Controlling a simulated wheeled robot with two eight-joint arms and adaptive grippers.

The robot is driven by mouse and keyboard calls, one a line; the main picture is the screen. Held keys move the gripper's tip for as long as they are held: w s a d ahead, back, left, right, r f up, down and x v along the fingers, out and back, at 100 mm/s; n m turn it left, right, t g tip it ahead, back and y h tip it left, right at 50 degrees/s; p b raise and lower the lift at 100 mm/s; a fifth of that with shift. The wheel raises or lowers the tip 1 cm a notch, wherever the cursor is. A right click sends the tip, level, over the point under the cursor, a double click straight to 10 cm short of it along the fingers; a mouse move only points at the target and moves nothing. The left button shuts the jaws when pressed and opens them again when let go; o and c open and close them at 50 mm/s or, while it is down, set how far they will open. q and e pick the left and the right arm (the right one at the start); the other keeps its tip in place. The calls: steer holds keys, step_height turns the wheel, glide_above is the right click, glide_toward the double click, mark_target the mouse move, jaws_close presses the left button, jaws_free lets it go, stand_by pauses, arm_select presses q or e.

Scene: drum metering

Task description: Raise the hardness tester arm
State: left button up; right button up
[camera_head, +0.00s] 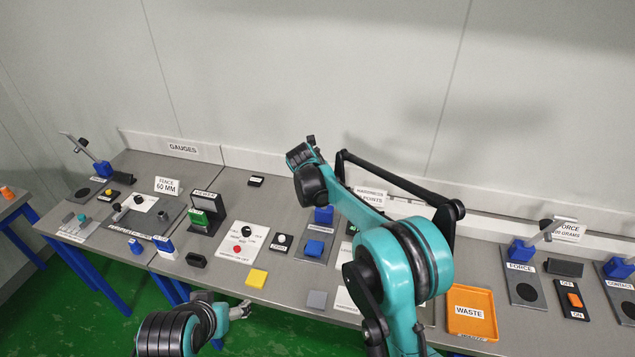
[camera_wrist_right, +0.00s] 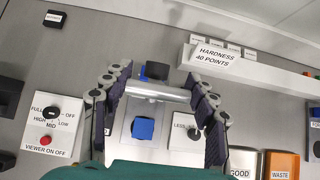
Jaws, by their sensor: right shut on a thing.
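The hardness tester stands at mid-bench, with a blue post (camera_head: 323,215) and a blue block (camera_head: 315,247) on its plate. In the right wrist view its silver bar (camera_wrist_right: 158,92) lies crosswise, above the blue block (camera_wrist_right: 143,128), with a black part (camera_wrist_right: 157,70) behind it. My right gripper (camera_wrist_right: 160,84) has one finger at each end of the bar and is shut on it. In the head view the right gripper (camera_head: 310,142) is raised above the bench, its grip hard to make out. My left gripper (camera_head: 241,311) is low by the front bench edge; its finger opening is unclear.
A viewer panel (camera_head: 243,242) with knobs lies left of the tester, and a yellow pad (camera_head: 257,277) lies in front. An orange waste tray (camera_head: 470,311) is to the right. The hardness sign (camera_wrist_right: 214,56) stands behind. Force stations (camera_head: 523,284) occupy the right end.

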steer(key=shift+w+d, duration=0.1)
steer(key=shift+w, duration=0.2)
steer(key=o, duration=1.6)
steer(key=shift+c, duration=0.2)
steer(key=shift+o, duration=0.7)
steer(key=v, duration=1.2)
